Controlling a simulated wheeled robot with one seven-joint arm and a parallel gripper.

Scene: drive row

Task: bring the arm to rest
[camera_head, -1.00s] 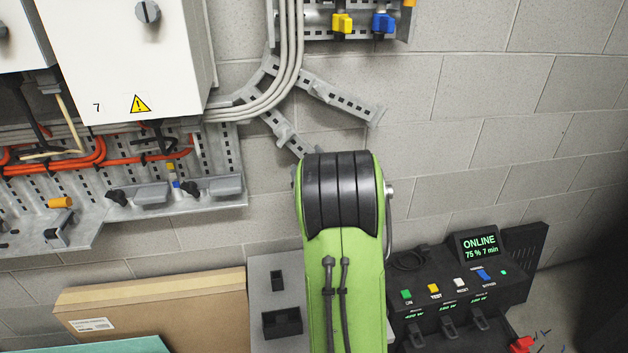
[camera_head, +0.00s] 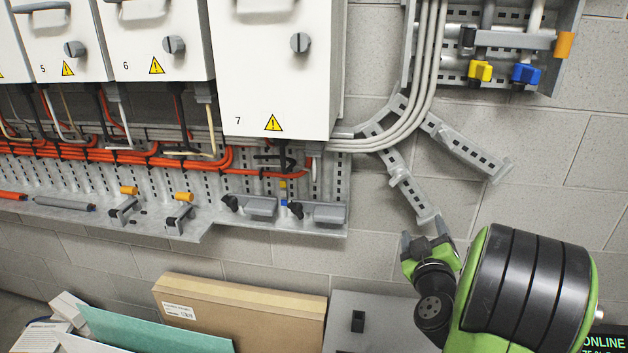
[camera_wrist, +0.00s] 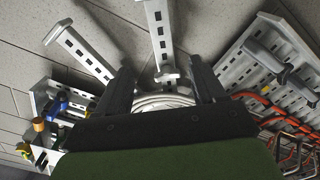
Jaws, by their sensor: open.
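My gripper (camera_head: 427,241) is at the lower right of the head view, at the end of my green and black arm. Its two dark fingers point up and stand apart with nothing between them. In the wrist view the fingers of my gripper (camera_wrist: 160,88) are also spread, with slotted metal rails and grey cables seen beyond the gap. In the head view the fingertips appear just below the end of a slotted bracket (camera_head: 408,193) on the wall. I cannot tell how far apart they are in depth.
White cabinets (camera_head: 277,60) hang on the block wall above a slotted rail shelf (camera_head: 270,228) with orange cables. A valve panel (camera_head: 490,55) with yellow and blue handles is at the upper right. A cardboard box (camera_head: 250,315) and a grey box (camera_head: 375,312) stand below.

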